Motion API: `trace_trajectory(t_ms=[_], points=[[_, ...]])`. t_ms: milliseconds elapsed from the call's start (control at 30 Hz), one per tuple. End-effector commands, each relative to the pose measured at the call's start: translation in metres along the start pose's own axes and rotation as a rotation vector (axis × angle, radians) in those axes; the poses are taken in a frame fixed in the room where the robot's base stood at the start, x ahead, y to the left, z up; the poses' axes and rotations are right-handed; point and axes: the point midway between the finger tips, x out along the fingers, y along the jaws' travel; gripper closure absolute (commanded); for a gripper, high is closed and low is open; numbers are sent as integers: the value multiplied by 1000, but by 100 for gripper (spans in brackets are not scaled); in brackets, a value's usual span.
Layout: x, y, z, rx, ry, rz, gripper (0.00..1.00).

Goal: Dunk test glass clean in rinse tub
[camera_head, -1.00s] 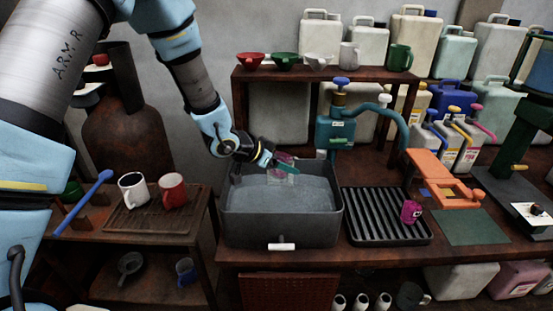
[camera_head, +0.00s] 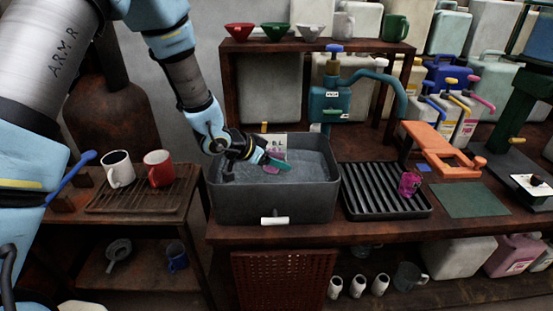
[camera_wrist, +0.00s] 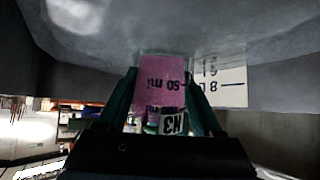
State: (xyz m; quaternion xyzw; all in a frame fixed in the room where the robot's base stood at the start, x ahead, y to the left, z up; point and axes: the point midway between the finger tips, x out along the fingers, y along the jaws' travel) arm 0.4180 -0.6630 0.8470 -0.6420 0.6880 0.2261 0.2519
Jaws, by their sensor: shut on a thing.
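The test glass (camera_wrist: 158,85), clear with a pink content or tint and "ml" marks, is between my gripper's fingers in the wrist view. My gripper (camera_head: 276,161) is shut on it, inside the grey rinse tub (camera_head: 240,208), below the rim level of its back wall. The tub holds greyish liquid (camera_head: 315,172). In the wrist view the liquid's surface (camera_wrist: 150,28) lies right at the glass's far end; I cannot tell how deep the glass is in it. In the head view my gripper hides most of the glass.
A white scale plate (camera_head: 273,141) is at the tub's back wall. A ridged black drain rack (camera_head: 375,200) with a magenta cup (camera_head: 410,183) stands to the right. A teal pump (camera_head: 330,103) is behind. Two mugs (camera_head: 158,169) stand on the left tray.

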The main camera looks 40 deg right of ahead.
Motion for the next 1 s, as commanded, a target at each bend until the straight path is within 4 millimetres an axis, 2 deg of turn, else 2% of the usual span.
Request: trace_trajectory(t_ms=[33, 600, 1000], points=[[6, 0, 7, 0, 0, 0, 100], [39, 1, 47, 0, 0, 0, 100], [41, 1, 50, 0, 0, 0, 100]])
